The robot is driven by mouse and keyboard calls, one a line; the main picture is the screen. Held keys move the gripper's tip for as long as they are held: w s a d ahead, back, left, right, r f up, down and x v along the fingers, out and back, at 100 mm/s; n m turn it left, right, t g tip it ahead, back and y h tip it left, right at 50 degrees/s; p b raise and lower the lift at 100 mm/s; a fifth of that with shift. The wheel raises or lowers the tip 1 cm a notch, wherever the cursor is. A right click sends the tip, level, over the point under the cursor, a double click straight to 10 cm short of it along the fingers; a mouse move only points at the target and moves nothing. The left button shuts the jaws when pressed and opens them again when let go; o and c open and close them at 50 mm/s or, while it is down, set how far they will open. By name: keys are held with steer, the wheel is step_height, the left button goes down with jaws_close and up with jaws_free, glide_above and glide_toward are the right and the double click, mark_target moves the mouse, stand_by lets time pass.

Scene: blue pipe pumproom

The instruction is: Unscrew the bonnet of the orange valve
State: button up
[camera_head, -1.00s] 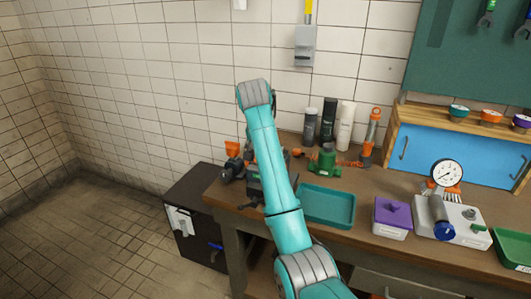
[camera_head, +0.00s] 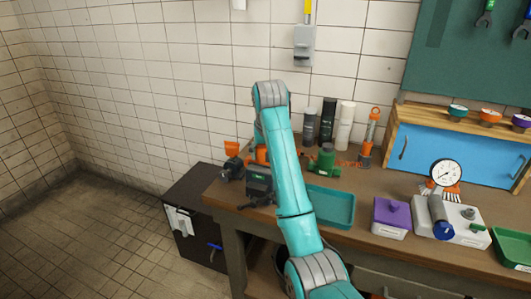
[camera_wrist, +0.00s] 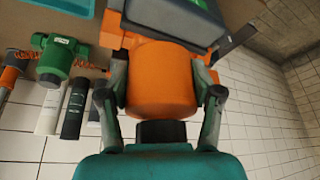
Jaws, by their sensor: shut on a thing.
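The orange valve (camera_head: 262,154) is partly visible at the vise (camera_head: 258,183) on the left of the bench, with my arm hiding much of it. In the wrist view, its round orange bonnet (camera_wrist: 160,92) fills the middle, against more orange valve body (camera_wrist: 114,30) and the grey vise (camera_wrist: 180,20). My gripper (camera_wrist: 160,72) is shut on the bonnet, one finger on each side. I cannot tell whether the bonnet is loose from the body. In the head view my gripper is hidden behind the arm.
A green valve (camera_head: 323,160) stands right of the vise, before dark and white bottles (camera_head: 345,126). A teal tray (camera_head: 330,207), a purple-lidded box (camera_head: 390,215) and a gauge (camera_head: 446,173) lie further right. A tiled wall is close behind.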

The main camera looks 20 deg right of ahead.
steer(key=shift+n, duration=0.3)
steer(key=shift+r, duration=0.9)
